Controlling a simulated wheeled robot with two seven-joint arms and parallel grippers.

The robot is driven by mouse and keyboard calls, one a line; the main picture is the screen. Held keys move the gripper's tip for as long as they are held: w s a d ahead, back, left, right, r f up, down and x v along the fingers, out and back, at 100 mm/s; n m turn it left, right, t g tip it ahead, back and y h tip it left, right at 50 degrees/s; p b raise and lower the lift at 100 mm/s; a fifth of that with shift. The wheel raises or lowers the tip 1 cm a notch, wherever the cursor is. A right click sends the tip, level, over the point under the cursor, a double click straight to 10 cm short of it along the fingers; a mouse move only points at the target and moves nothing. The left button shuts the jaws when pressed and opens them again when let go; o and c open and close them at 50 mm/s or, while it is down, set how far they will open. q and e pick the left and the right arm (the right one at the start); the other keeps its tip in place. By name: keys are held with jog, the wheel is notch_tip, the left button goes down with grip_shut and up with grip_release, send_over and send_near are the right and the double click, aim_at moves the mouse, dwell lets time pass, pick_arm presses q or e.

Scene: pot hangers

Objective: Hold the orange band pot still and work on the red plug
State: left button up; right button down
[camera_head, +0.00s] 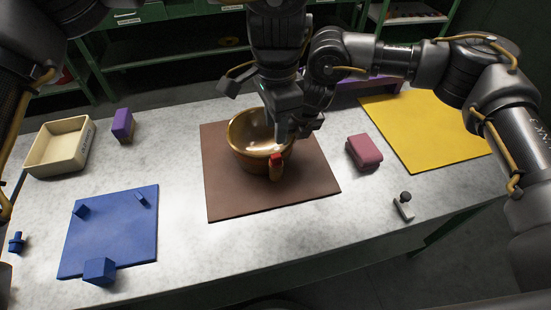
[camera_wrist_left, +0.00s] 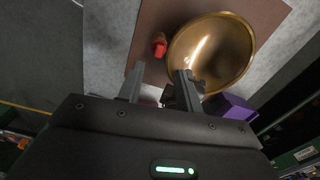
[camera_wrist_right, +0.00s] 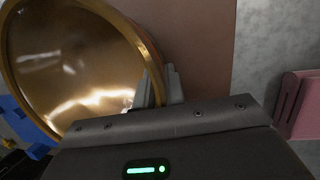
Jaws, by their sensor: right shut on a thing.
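The gold-brown pot (camera_head: 246,134) stands on the brown mat (camera_head: 226,200). The red plug (camera_head: 276,169) is upright at the pot's near side; I cannot tell whether it touches the wall. The plug (camera_wrist_left: 159,46) also shows in the left wrist view, left of the pot (camera_wrist_left: 222,45). My left gripper (camera_wrist_left: 157,82) is open and empty above the pot's edge, with the plug beyond its fingertips. My right gripper (camera_wrist_right: 160,88) is shut on the pot's rim at its right side. In the head view the two grippers overlap and hide part of the rim.
A pink block (camera_head: 364,152) and a small grey-black piece (camera_head: 404,207) lie to the right, before a yellow mat (camera_head: 428,130). A cream tray (camera_head: 60,147), purple block (camera_head: 122,125) and blue mat (camera_head: 112,232) with blue pieces are at left.

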aim_at(275, 156)
pick_arm(q)
notch_tip(275, 156, down, 9)
jog(key=shift+r, duration=0.15)
pick_arm(e)
jog(key=shift+a+r, duration=0.1)
dwell(0.3)
pick_arm(q)
jog(key=shift+s+f, duration=0.1)
jog(key=shift+f, duration=0.1)
pick_arm(e)
jog(key=shift+s, duration=0.1)
pick_arm(q)
jog(key=shift+s+f, duration=0.1)
grip_shut()
pick_arm(e)
jog(key=shift+s, duration=0.1)
pick_arm(q)
jog(key=shift+w+r, duration=0.2)
jog(key=shift+r, duration=0.2)
jog(key=shift+r, duration=0.55)
pick_arm(e)
jog(key=shift+w, duration=0.2)
pick_arm(q)
jog(key=shift+r, duration=2.05)
